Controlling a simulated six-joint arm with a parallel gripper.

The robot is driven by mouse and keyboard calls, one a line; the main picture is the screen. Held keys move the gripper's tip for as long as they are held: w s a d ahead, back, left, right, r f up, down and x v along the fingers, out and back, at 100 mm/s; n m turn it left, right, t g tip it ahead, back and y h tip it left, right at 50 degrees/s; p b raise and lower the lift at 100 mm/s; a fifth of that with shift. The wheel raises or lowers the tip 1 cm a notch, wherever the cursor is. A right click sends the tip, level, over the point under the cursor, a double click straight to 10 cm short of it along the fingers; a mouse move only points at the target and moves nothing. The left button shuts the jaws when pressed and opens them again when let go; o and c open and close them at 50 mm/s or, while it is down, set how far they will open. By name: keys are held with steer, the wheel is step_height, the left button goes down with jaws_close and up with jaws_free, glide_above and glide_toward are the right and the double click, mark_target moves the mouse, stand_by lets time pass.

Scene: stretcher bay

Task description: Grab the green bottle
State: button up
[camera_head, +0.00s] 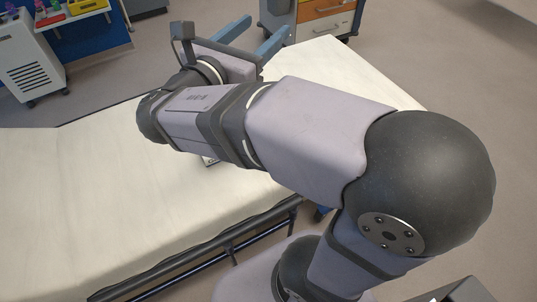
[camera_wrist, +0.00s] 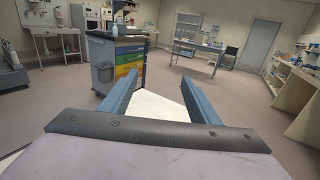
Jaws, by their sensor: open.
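My gripper (camera_head: 268,27) is at the top middle of the head view, with its two blue fingers spread apart and nothing between them. In the wrist view my gripper (camera_wrist: 160,74) is also open, with bare white surface and floor beyond the fingers. I cannot make out a green bottle for certain in either view. My arm hides part of the stretcher.
The stretcher's pale mattress (camera_head: 60,200) lies under my arm, with a dark side rail (camera_head: 180,270) along its near edge. A drawer cart (camera_wrist: 128,65) stands beyond my fingers. A yellow bin (camera_head: 84,6) is at the upper left. Open floor (camera_wrist: 200,62) shows beyond the gripper.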

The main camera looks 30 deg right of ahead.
step_height(320, 180, down, 36)
steer(key=shift+r+p, duration=0.15)
steer(key=shift+p, duration=0.35)
steer(key=shift+f+p+x, duration=0.1)
steer(key=shift+p+x, duration=0.15)
steer(key=shift+x, duration=1.6)
steer(key=shift+f+p+x, duration=0.15)
steer(key=shift+p+x, duration=0.1)
steer(key=shift+x, duration=1.55)
steer(key=shift+w, duration=0.1)
steer(key=c, duration=1.3)
